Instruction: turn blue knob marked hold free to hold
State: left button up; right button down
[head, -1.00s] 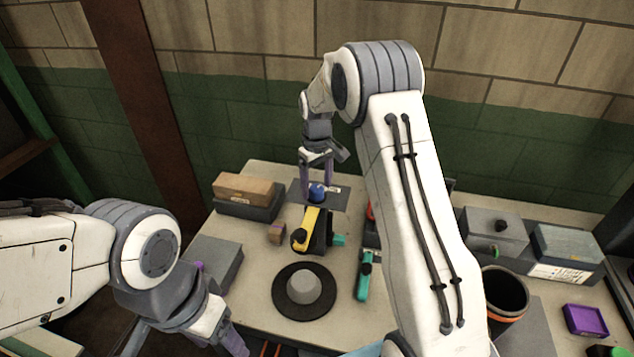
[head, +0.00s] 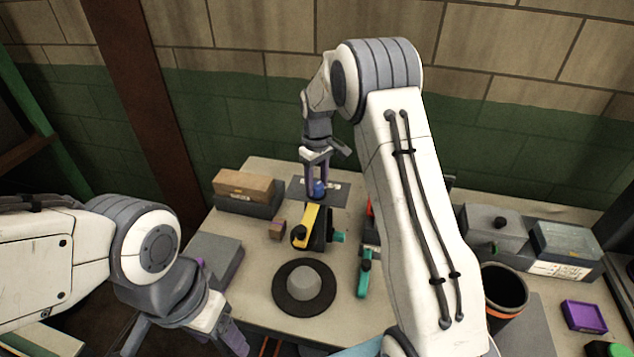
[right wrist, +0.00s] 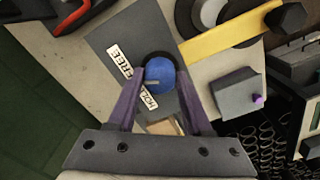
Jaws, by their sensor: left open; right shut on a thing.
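The blue knob (head: 319,187) stands on a dark grey plate (head: 338,197) at the back of the table. In the right wrist view the knob (right wrist: 161,72) is round with a short pale mark on its lower-left part. A white FREE label (right wrist: 120,62) lies to its left. A HOLD label (right wrist: 149,101) lies just below it, partly hidden by a finger. My right gripper (right wrist: 160,90) is shut on the knob, with one purple finger on each side; it comes down from above in the head view (head: 318,178). My left gripper (head: 232,342) is open and empty at the lower left, away from the knob.
A yellow-handled device (head: 308,226) stands just in front of the plate. A brown box on a dark box (head: 246,187) is left of it. A grey-topped black disc (head: 304,287) lies nearer. My right arm hides part of the table's middle.

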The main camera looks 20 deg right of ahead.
aim_at(316, 184)
jog(key=n, duration=1)
jog(key=shift+w+n, duration=0.1)
jog(key=shift+n, duration=0.3)
jog(key=shift+r, duration=0.1)
dwell(0.3)
jog(key=shift+c, duration=1.6)
grip_release()
notch_tip(316, 184, up, 9)
jog(key=shift+f+b, duration=0.1)
jog(key=shift+b, duration=1.15)
jog(key=shift+r, duration=0.8)
